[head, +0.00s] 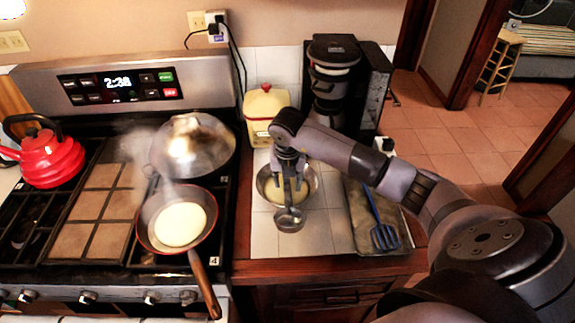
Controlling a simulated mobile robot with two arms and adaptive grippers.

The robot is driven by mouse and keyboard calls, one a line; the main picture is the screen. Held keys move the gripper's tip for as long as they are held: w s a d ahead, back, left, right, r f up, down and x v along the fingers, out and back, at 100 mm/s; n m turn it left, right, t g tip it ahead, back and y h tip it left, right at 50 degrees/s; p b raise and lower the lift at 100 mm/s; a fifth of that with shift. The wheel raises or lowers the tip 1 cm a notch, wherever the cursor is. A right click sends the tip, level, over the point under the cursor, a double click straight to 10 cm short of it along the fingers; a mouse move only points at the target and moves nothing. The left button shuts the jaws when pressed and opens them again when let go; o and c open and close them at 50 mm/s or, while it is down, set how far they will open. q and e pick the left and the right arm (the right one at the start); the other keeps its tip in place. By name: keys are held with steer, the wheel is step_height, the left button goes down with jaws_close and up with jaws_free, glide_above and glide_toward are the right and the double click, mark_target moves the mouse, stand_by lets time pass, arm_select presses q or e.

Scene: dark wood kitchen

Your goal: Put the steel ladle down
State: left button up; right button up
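The steel ladle (290,219) hangs upright with its round bowl down, over the front rim of a metal mixing bowl (262,188). My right gripper (291,187) points down above the mixing bowl and is shut on the ladle's handle, which it largely hides. Pale batter shows in the mixing bowl. I cannot tell whether the ladle touches the bowl's rim. My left gripper is not in view.
A pan (147,212) with a pale pancake steams on the stove, its handle pointing forward. A coffee maker (333,80) and cream canister (267,108) stand behind. White tiles (318,238) in front are clear.

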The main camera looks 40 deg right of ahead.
mark_target(288, 194)
step_height(288, 194, up, 11)
steer(key=s+a+b, duration=0.1)
steer(key=b, duration=0.2)
steer(key=shift+s+r, duration=0.15)
steer(key=shift+s, duration=0.25)
